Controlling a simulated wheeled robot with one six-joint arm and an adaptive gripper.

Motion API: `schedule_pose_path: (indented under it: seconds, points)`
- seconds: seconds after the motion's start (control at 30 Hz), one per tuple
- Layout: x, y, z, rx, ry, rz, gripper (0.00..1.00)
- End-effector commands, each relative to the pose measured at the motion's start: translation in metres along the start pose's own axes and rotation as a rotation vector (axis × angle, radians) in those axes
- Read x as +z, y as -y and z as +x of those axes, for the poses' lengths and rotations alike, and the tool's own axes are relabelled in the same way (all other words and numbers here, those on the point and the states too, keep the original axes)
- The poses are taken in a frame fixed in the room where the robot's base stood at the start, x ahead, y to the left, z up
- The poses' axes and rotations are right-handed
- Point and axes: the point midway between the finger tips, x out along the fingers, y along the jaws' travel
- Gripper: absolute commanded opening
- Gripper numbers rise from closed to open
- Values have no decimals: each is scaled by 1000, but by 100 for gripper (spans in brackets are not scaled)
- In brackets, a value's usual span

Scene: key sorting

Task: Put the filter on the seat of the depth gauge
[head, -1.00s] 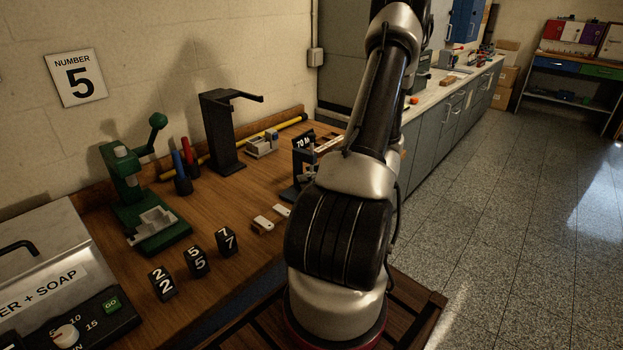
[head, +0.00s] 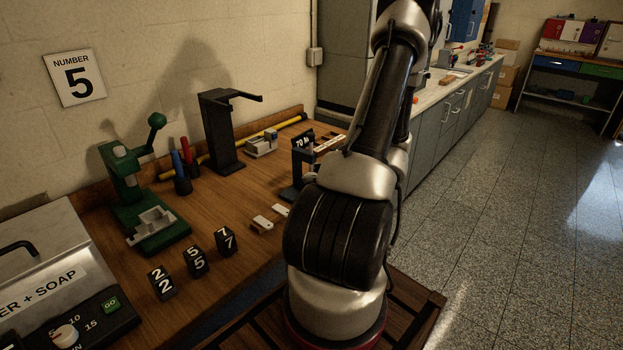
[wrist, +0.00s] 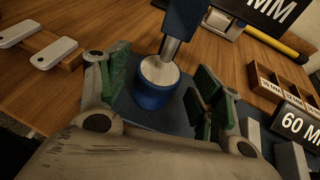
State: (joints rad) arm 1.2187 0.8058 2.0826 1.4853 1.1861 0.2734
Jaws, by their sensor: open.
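The depth gauge (head: 299,168) stands on the wooden bench in the head view, partly hidden by my arm, with a dark sign on top. In the wrist view its blue upright (wrist: 184,18) and flat blue base (wrist: 128,108) show. A blue round piece (wrist: 154,94) with a pale metal top stands on the base, with a metal rod above it. I cannot tell whether this piece is the filter, the seat, or both together. My gripper (wrist: 160,82) is open, its green-padded fingers on either side of the piece, with gaps visible. My arm hides the gripper in the head view.
White tags (wrist: 54,52) lie on a wooden rack to the left. A compartment tray (wrist: 275,80) and a "60 MM" sign (wrist: 300,125) are at the right. A green press (head: 150,215), black stand (head: 222,130) and numbered blocks (head: 197,261) occupy the bench.

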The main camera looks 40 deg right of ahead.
Motion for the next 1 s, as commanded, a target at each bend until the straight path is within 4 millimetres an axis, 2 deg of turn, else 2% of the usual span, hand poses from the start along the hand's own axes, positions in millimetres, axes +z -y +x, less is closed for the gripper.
schedule_pose_path:
  seconds: [0.1, 0.3, 0.5, 0.6, 0.67, 0.77, 0.83, 1.0]
  points:
    - [0, 1, -29, -5, 1, 1, 66]
    - [0, 0, -72, -4, 0, 0, 66]
    - [1, -1, -94, 3, -1, -4, 66]
    - [15, -11, -92, 51, -21, -59, 66]
    - [33, -25, -84, 118, -48, -141, 66]
    - [72, -66, -71, 288, -117, -355, 66]
    - [100, -103, -65, 433, -169, -549, 66]
    - [147, -182, -75, 749, -271, -1060, 66]
